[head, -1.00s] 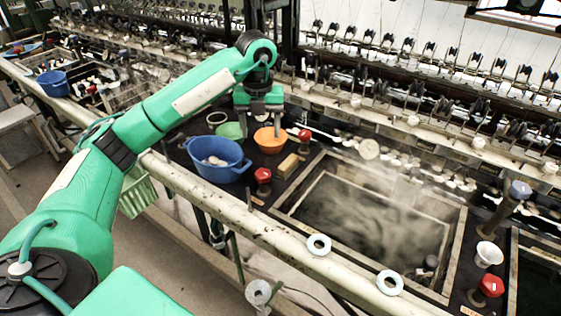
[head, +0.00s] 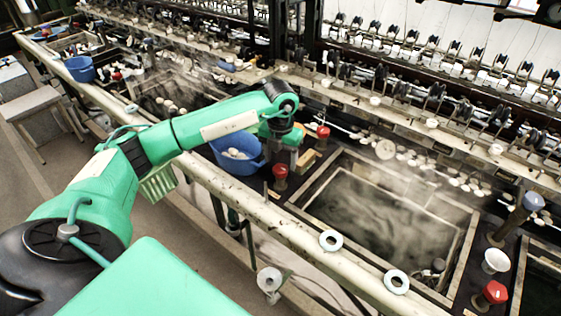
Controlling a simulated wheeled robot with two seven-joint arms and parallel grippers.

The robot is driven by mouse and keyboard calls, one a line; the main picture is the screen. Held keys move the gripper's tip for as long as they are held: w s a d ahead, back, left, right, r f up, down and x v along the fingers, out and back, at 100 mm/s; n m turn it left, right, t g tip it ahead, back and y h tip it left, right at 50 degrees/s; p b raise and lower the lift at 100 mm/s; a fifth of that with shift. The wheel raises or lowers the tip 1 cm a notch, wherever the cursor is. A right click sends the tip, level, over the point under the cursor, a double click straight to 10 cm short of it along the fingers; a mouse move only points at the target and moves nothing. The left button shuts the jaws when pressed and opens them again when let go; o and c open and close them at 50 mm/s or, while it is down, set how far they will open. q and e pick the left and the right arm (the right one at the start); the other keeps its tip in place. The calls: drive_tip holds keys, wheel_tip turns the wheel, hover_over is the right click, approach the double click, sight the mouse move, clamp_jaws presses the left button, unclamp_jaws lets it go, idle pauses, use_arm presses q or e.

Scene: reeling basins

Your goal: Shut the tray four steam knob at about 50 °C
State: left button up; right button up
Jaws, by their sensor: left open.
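A steaming rectangular basin (head: 318,206) with dark water fills the middle right of the head view. A red knob (head: 280,171) stands at its near left corner and another red knob (head: 323,131) at its far left corner. A third red knob (head: 495,291) is at the lower right, and a blue-topped knob (head: 533,201) stands on a post at the right. I cannot tell which is tray four's steam knob, and no temperature reading is legible. My left gripper (head: 283,154) is open, pointing down just behind the near left red knob; its fingertips are partly hidden. My right gripper is out of view.
A blue basin (head: 236,160) with pale cocoons stands close left of my left gripper. A white cup (head: 495,261) is near the lower right knob. A pale front rail (head: 270,213) carries two white rings. Reeling machinery lines the back.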

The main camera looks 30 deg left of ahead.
sight(281, 170)
use_arm(q)
drive_tip(key=shift+f, duration=1.35)
drive_tip(key=c, duration=1)
drive_tip(key=shift+o, duration=0.2)
